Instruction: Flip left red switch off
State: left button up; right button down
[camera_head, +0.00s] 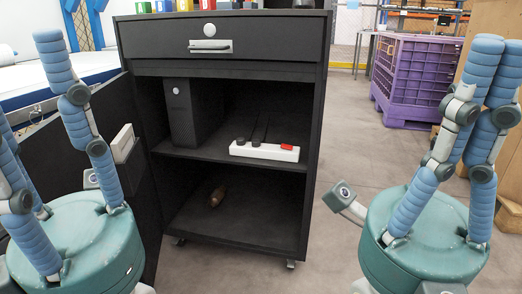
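A white power strip (264,150) lies on the middle shelf of a black cabinet. One red switch (287,147) shows at its right end; I cannot tell its on or off position. Black plugs (256,142) with dark cables sit on the strip, left of the switch. My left gripper (26,88) is at the left edge, fingers up and spread, empty, in front of the open door. Neither touches the strip. Part of each gripper is cut off by the picture's edge.
The black cabinet (262,69) has a closed drawer above and an open door (57,150) at left. A black box (181,112) stands on the middle shelf; a brown object (217,196) lies on the lower one. A purple crate (414,75) is behind.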

aim_at(286, 146)
jog(key=i+l+u, duration=0.2)
jog(key=u, duration=0.2)
jog(key=i+l+u, duration=0.15)
jog(key=l+u, duration=0.2)
jog(key=i+l+u, duration=0.1)
jog(key=l+u, duration=0.3)
jog(key=j, duration=0.1)
